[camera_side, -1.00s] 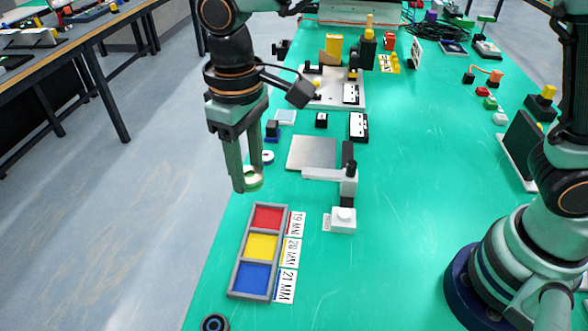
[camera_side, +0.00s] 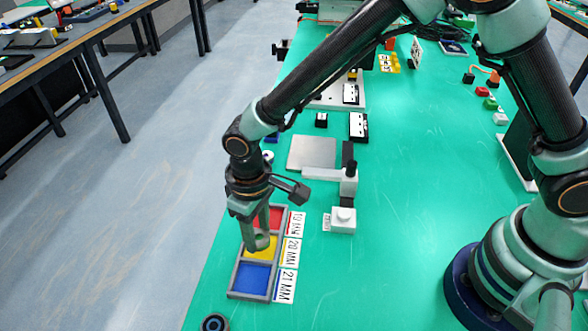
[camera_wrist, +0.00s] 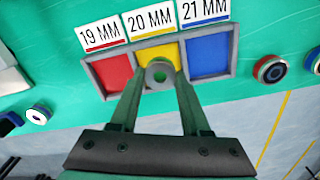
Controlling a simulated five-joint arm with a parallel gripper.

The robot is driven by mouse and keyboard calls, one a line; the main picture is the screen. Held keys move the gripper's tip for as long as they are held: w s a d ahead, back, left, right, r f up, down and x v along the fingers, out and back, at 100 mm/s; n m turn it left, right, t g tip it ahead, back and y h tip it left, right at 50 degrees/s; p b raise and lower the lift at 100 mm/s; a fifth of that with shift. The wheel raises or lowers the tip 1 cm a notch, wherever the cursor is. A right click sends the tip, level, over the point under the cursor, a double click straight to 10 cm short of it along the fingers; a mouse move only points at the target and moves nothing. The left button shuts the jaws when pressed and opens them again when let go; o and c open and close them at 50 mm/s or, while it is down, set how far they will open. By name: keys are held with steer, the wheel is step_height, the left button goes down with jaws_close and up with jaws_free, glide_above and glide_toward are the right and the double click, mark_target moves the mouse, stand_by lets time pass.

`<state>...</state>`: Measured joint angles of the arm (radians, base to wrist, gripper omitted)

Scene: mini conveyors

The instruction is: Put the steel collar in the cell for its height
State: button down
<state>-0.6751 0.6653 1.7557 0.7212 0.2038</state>
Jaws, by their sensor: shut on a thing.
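The steel collar (camera_wrist: 160,73) is a small grey ring held between the fingertips of my gripper (camera_wrist: 159,80). In the side view my gripper (camera_side: 259,244) is over the yellow 20 MM cell, and the collar there is mostly hidden by the fingers. The grey tray (camera_side: 233,281) has a red cell (camera_side: 276,215) marked 19 MM, a yellow cell (camera_side: 262,256) marked 20 MM and a blue cell (camera_side: 254,276) marked 21 MM. The collar overlaps the yellow cell in the wrist view; I cannot tell if it touches the floor.
A dark round part (camera_side: 215,323) lies near the front table edge.

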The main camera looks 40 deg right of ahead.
mark_target(258, 236)
steer(key=shift+f, duration=0.2)
steer(key=shift+f, duration=0.35)
steer(key=shift+f, duration=0.1)
steer(key=shift+c, duration=1.9)
jaws_free()
step_height(258, 236, up, 13)
steer(key=d+r+m+t+y, duration=0.1)
steer(key=d+r, duration=0.3)
steer(key=d, duration=0.3)
steer(key=d+r+m+t, duration=0.1)
steer(key=d+r+m, duration=0.1)
steer(key=d+r, duration=0.4)
steer(key=s+d+m+t, duration=0.1)
steer(key=s+d, duration=0.1)
steer(key=d, duration=0.5)
steer(key=s+d+m+t+h, duration=0.1)
steer(key=s+d+t, duration=0.1)
steer(key=d, duration=0.5)
steer(key=shift+s+d+r+t, duration=0.15)
steer(key=shift+s+r+t, duration=0.15)
steer(key=shift+s, duration=0.45)
